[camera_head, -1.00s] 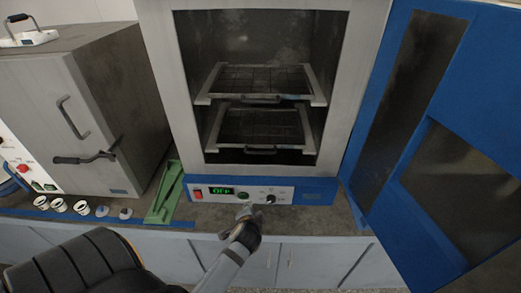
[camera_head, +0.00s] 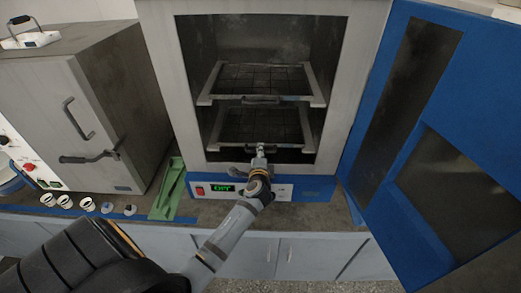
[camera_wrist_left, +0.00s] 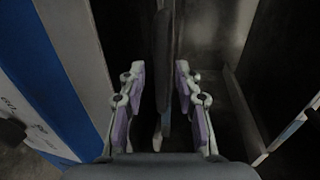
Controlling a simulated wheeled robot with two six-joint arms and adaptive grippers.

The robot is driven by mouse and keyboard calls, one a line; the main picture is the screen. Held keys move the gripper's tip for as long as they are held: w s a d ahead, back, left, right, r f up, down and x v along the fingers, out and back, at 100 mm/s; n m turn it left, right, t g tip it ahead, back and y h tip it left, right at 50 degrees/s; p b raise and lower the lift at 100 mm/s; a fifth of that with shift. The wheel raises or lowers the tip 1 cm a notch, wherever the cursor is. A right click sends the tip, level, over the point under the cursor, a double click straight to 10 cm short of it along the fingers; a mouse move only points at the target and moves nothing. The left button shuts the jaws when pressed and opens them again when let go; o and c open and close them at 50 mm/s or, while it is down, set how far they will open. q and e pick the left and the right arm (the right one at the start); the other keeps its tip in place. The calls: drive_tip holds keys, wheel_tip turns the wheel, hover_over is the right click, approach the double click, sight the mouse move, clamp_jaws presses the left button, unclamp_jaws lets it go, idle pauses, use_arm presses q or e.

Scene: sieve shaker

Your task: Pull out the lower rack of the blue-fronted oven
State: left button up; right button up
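The oven (camera_head: 157,70) stands with its blue door (camera_head: 375,110) swung wide open to the right. Inside, the lower rack (camera_head: 262,125) sits in the chamber, with a dark handle on its front edge. My left gripper (camera_head: 261,150) is at that front edge, in front of the chamber opening. In the left wrist view, the two purple-padded fingers (camera_wrist_left: 160,90) are apart, and a dark bar, the rack handle (camera_wrist_left: 163,40), runs between them. I see a gap on each side of it. My right gripper is not in view.
The upper rack (camera_head: 262,77) sits just above the lower one. A grey oven (camera_head: 115,100) stands at left on the bench. The open door bounds the right side.

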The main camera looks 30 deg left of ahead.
use_arm(q)
drive_tip(key=shift+w+a, duration=0.3)
drive_tip(key=shift+w, duration=0.2)
drive_tip(key=shift+c, duration=0.3)
drive_tip(key=shift+f, duration=0.1)
clamp_jaws()
